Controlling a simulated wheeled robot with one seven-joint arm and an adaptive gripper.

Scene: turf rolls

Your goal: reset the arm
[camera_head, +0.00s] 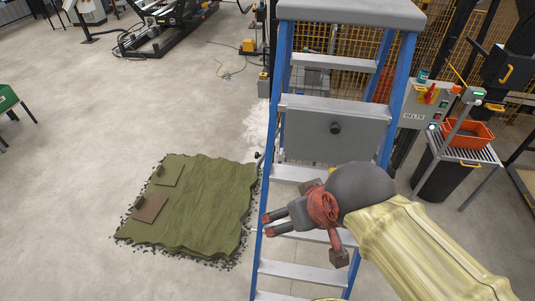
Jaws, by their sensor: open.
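My gripper (266,224) is at the end of my arm, which reaches in from the lower right under a pale yellow cover. Its dark fingers with reddish parts point left. They are apart, with nothing seen between them. In the picture the gripper overlaps the lower steps of a blue and grey stepladder (335,105). I cannot tell how far it is from the ladder.
A green turf-like mat (205,205) lies on the floor at left, with a small brown piece (151,208) on it. An orange bin (467,132) stands on a rack at right, near a control box (428,103). The concrete floor (90,120) at left is largely clear.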

